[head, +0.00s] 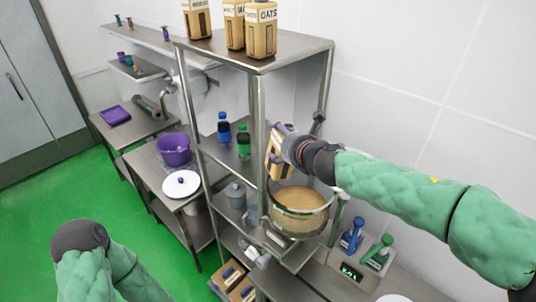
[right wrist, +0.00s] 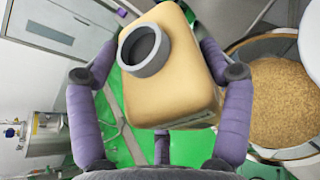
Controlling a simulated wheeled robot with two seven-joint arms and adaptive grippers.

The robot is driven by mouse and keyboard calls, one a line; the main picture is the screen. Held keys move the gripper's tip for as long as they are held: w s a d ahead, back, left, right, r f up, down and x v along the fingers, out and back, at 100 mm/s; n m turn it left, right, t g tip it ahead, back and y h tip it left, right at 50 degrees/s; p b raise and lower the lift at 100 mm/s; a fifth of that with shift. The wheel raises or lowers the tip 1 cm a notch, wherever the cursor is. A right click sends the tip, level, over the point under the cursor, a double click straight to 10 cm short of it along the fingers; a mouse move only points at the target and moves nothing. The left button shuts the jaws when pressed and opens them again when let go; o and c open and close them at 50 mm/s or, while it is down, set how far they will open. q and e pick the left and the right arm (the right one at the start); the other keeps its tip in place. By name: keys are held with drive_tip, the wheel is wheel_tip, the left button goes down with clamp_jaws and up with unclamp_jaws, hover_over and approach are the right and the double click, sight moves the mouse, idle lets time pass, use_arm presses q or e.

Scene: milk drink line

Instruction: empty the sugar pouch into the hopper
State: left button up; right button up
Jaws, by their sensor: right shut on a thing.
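My right gripper (head: 279,146) is shut on a tan pouch, the sugar pouch (head: 274,166). In the right wrist view, the purple fingers (right wrist: 160,95) press on both sides of the pouch (right wrist: 180,100). Its grey round spout (right wrist: 143,50) shows as an open ring. The pouch is held tilted, above and a little left of the hopper (head: 300,226) in the head view. The hopper is a round, clear-walled vessel heaped with tan grains (head: 300,199); its rim (right wrist: 287,152) also shows at the right of the wrist view. My left gripper is out of view.
A purple pot (head: 173,150) stands on a table at left.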

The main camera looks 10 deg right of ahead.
drive_tip(key=shift+r+n+h, duration=0.2)
drive_tip(key=shift+n+h, duration=0.3)
drive_tip(key=shift+n, duration=0.2)
